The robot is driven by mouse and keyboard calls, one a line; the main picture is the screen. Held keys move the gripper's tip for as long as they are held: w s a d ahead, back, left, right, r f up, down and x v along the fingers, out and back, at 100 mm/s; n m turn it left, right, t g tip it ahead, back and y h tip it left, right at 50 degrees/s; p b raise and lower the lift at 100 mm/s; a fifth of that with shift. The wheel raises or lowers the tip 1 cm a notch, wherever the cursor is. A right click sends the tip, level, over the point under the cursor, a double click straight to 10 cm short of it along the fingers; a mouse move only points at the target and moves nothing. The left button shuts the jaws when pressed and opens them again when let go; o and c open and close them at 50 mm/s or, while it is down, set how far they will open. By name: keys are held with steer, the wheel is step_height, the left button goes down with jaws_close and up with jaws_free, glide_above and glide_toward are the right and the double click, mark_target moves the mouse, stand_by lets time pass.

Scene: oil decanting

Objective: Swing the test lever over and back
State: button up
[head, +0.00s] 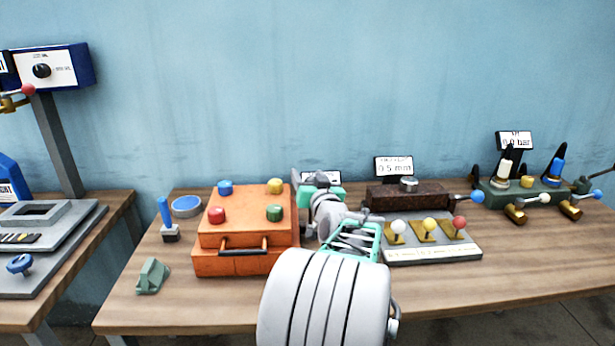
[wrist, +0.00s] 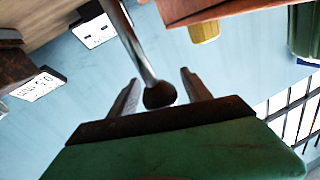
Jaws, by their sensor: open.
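The test lever (wrist: 139,50) is a bright metal rod with a dark ball knob at its end. In the wrist view it runs down from the top edge, and the knob sits between the two fingers of my gripper (wrist: 159,77). The fingers are open, with a visible gap on both sides of the knob; I cannot tell whether either touches it. In the head view my arm covers the lever and hides the fingertips. A small display (head: 321,177) shows partly behind my arm, and in the wrist view a display (wrist: 95,28) shows near the rod.
An orange case (head: 245,262) with coloured knobs stands left of my arm. Right of it are a brown block (head: 425,194), a plate (head: 440,252) with small ball-topped levers, and a green valve unit (head: 530,196). The bench front right (head: 480,285) is clear.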

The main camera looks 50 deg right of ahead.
steer(key=shift+c, duration=0.4)
jaws_close()
stand_by(0.9)
